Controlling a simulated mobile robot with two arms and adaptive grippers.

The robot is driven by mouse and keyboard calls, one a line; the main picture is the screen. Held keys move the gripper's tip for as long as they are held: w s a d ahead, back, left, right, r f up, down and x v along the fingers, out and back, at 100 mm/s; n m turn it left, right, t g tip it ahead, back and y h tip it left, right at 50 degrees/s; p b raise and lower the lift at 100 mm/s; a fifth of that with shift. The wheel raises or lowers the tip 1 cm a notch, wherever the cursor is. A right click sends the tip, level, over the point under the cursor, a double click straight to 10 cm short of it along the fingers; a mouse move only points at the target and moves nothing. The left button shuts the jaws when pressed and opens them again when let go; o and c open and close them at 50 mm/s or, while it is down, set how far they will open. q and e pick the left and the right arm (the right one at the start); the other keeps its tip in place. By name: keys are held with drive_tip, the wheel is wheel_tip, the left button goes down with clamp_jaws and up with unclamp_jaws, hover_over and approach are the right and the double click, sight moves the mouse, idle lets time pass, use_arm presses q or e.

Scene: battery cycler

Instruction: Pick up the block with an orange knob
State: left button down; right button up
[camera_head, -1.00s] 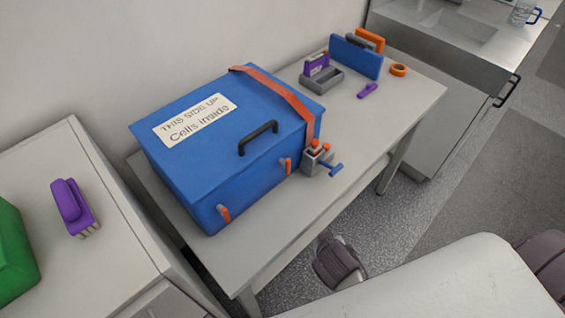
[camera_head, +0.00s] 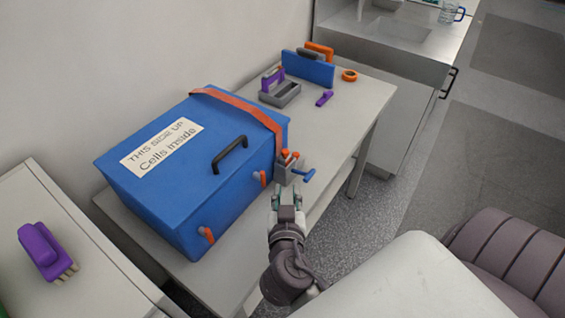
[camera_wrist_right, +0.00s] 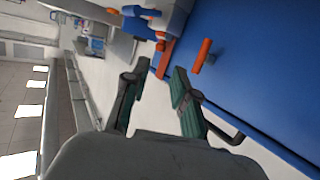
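The small grey block (camera_head: 283,174) with orange knobs on top and a blue handle on its right side stands on the table, close against the right end of the blue box. My right gripper (camera_head: 288,196) is below and in front of the block in the head view, apart from it. In the right wrist view my right gripper (camera_wrist_right: 155,82) has its two fingers spread with nothing between them. The blue handle (camera_wrist_right: 140,24) of the block shows beyond the fingertips, near the top. My left gripper is not in view.
The blue box (camera_head: 170,190), with a black handle, orange latches and an orange strap, fills much of the table (camera_head: 355,110). A purple brush-like tool (camera_head: 46,250) lies on the left cabinet. A grey tray (camera_head: 281,95), purple piece (camera_head: 325,98) and orange ring (camera_head: 349,75) are farther back.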

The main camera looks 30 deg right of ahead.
drive_tip(key=w+r, duration=0.1)
drive_tip(key=p, duration=0.3)
approach(285, 154)
drive_tip(key=w+d, duration=0.3)
drive_tip(key=w, duration=0.2)
drive_tip(key=d+f+p, duration=0.1)
drive_tip(key=w, duration=0.1)
drive_tip(key=shift+w+d+f+p, duration=0.3)
drive_tip(key=shift+w+f, duration=0.05)
drive_tip(key=shift+w+d+f, duration=0.2)
drive_tip(key=shift+w+f, duration=0.05)
drive_tip(key=shift+w, duration=0.1)
clamp_jaws()
